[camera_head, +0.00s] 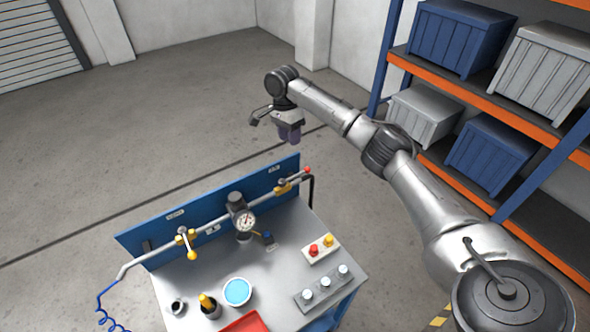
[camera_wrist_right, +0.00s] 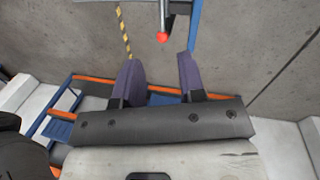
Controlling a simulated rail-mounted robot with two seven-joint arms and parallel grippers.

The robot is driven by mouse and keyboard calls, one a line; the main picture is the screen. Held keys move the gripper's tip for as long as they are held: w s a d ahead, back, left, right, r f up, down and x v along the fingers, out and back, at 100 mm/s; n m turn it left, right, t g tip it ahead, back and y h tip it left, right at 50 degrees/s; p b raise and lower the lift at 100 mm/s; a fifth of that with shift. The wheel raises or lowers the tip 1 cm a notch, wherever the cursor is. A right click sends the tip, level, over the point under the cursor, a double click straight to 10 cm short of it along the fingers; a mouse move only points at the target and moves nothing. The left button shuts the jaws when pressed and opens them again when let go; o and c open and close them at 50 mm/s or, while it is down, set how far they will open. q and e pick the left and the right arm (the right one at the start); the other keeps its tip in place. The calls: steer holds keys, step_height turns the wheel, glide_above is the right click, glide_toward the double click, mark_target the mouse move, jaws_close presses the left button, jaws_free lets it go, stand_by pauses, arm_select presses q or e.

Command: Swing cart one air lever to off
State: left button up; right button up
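The cart (camera_head: 262,268) has a blue back panel (camera_head: 160,224) with a grey pipe along it. A yellow-handled lever valve (camera_head: 187,245) sits on the pipe's left part, its handle tip pointing down toward the front. Another yellow valve (camera_head: 283,188) sits near the pipe's right end, beside a red ball tip (camera_head: 307,170). A red ball (camera_wrist_right: 162,38) also shows in the right wrist view. The panel labels are too small to read. My right gripper (camera_head: 290,135) hangs above and behind the right end, apart from it. Its purple fingers (camera_wrist_right: 158,60) are spread and empty. My left gripper is out of view.
A pressure gauge (camera_head: 245,221) stands mid-panel. The cart top holds a cup of blue liquid (camera_head: 237,291), a red tray (camera_head: 246,323) and button boxes (camera_head: 323,250). A shelf rack with bins (camera_head: 490,154) stands at right. The floor behind the cart is clear.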

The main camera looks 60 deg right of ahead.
mark_target(295, 176)
steer(key=shift+m, duration=0.9)
steer(key=f, duration=0.4)
steer(key=s+f, duration=0.1)
steer(key=f, duration=0.4)
steer(key=s+a+f, duration=0.1)
steer(key=f, duration=0.3)
steer(key=shift+s+f, duration=0.1)
steer(key=shift+f, duration=0.1)
jaws_close()
